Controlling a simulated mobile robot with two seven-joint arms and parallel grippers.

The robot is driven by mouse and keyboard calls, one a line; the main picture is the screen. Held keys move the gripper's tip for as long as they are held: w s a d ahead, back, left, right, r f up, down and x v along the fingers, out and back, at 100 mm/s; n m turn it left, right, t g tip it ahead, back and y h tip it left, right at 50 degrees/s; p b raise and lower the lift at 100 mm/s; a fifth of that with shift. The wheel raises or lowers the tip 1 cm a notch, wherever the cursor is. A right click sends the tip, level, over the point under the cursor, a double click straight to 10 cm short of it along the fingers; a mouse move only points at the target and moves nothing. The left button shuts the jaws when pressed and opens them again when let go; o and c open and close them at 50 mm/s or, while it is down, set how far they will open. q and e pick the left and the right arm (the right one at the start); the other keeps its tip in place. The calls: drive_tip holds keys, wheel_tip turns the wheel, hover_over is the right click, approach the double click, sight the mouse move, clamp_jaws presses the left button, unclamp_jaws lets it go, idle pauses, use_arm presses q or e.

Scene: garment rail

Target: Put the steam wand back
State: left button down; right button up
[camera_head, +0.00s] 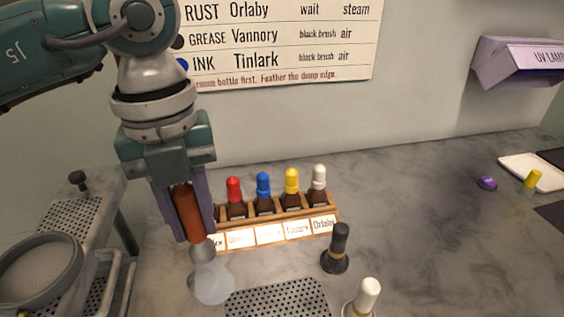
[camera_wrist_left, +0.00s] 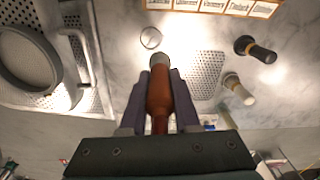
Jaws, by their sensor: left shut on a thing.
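The steam wand has a red-brown handle (camera_head: 187,212) and a grey metal head (camera_head: 202,250). My left gripper (camera_head: 191,237) is shut around the handle and holds it with the head pointing down over the counter. In the left wrist view the wand (camera_wrist_left: 160,92) sits between the two purple fingers of the gripper (camera_wrist_left: 158,125), its head pointing away from the camera. A pale see-through disc or puff (camera_head: 213,286) shows just below the head. A small round ring (camera_wrist_left: 151,38) lies on the counter beyond the head in the wrist view. My right gripper is out of view.
A wooden rack (camera_head: 270,234) of several capped bottles stands behind. A perforated stand with a round pan (camera_head: 40,270) is left. Counter at right is mostly clear.

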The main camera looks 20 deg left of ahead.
use_arm(q)
wheel_tip(320, 180, down, 6)
drive_tip(key=a+b, duration=0.2)
drive_tip(key=b, duration=0.3)
drive_tip(key=shift+w+a+f, duration=0.15)
drive_tip(key=shift+w+f, duration=0.05)
drive_tip(key=shift+w, duration=0.05)
drive_tip(key=shift+r, duration=0.1)
idle(0.4)
drive_tip(key=shift+f, duration=0.55)
idle(1.1)
drive_tip(key=shift+f+b, duration=0.45)
drive_tip(key=shift+f, duration=0.1)
drive_tip(key=shift+f, duration=0.2)
idle(0.3)
drive_tip(key=c, duration=0.6)
unclamp_jaws()
